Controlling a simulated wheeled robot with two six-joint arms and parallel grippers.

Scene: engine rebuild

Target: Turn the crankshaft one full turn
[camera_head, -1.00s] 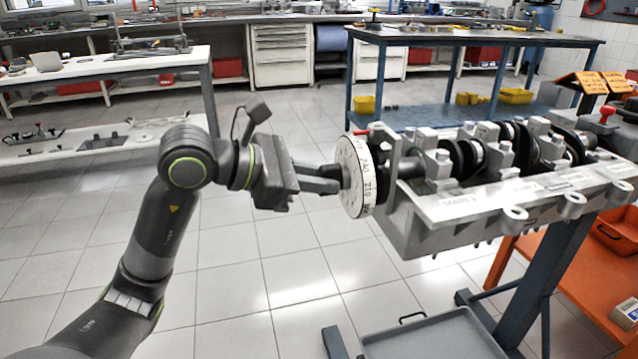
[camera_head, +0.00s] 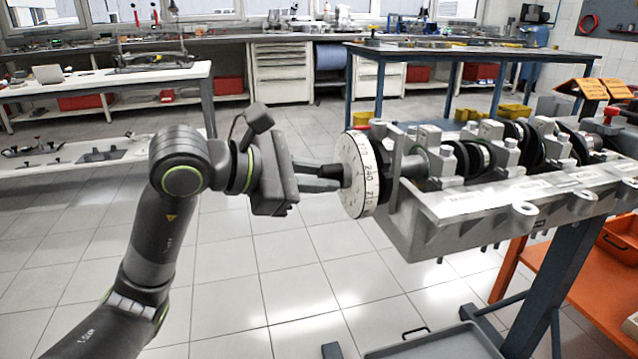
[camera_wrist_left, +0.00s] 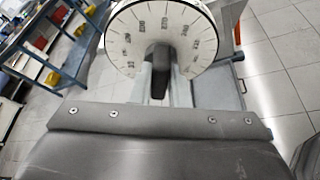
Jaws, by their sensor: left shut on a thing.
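The crankshaft (camera_head: 468,158) lies in the grey engine block (camera_head: 480,205), which is held on a blue stand. A white degree wheel (camera_head: 369,178) with black numbers is at its left end; 240 and 210 show on its rim. My left gripper (camera_head: 338,178) is shut on the dark crankshaft nose at the wheel's centre. In the left wrist view the wheel face (camera_wrist_left: 160,30) fills the top, and the fingers (camera_wrist_left: 165,75) sit on both sides of the dark nose. The far parts of the crankshaft are hidden behind the bearing caps. My right gripper is not in view.
A grey tray (camera_head: 440,345) lies low under the block. An orange cart (camera_head: 560,275) stands at the right behind the stand leg. A blue bench (camera_head: 470,48) is behind the block. Open tiled floor lies below my left arm.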

